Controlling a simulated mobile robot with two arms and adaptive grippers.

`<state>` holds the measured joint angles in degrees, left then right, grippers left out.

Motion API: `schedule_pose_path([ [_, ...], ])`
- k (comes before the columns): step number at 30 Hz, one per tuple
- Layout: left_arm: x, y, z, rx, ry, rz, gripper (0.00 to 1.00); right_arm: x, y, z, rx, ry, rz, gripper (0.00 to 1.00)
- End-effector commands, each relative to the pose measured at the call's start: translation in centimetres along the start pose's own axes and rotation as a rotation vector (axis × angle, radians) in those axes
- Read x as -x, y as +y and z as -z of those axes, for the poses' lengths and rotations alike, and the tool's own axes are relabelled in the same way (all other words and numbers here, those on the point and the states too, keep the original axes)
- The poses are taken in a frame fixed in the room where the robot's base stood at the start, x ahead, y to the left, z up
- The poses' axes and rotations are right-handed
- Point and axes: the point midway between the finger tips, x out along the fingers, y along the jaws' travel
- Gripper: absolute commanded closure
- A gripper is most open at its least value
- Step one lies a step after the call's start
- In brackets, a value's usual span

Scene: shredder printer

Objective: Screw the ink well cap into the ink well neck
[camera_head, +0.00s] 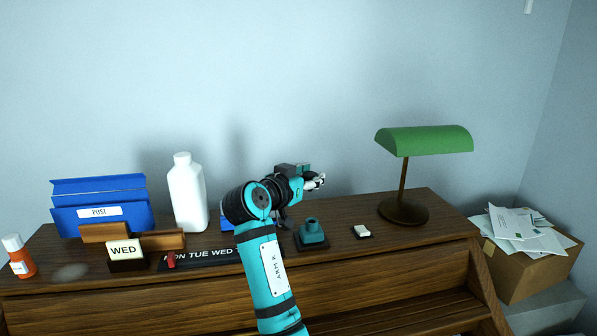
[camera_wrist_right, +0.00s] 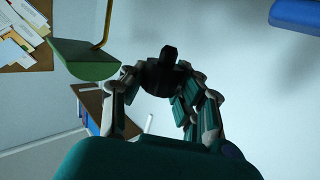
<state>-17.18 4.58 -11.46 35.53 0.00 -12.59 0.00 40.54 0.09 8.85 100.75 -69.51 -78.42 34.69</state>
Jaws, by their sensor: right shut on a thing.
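The ink well (camera_head: 312,232) is a small teal pot with a short neck on a dark square base. It stands upright near the front of the desk. My right gripper (camera_head: 316,182) is above the desk, up and behind the ink well, apart from it. In the right wrist view, my right gripper (camera_wrist_right: 163,82) is shut on a dark knobbed piece that looks like the ink well cap (camera_wrist_right: 166,66). The cap cannot be made out in the head view. My left gripper is not in view.
A green lamp (camera_head: 425,140) stands right of the ink well, with a small white-topped block (camera_head: 362,231) between. A white bottle (camera_head: 187,195), a blue post holder (camera_head: 100,200), an orange bottle (camera_head: 20,262) and a WED day block (camera_head: 124,250) stand left on the wooden desk (camera_head: 60,290).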

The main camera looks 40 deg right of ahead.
Motion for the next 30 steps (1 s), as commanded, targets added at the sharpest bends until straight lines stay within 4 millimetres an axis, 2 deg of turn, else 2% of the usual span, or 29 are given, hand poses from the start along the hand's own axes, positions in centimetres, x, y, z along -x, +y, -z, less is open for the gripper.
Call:
schedule_pose_path([
  [14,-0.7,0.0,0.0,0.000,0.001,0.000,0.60,0.1,0.0,-0.5,0.001,-0.005,0.011,0.98],
  [30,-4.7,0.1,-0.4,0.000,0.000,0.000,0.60,-0.7,0.1,-5.2,0.000,-0.004,0.011,0.98],
])
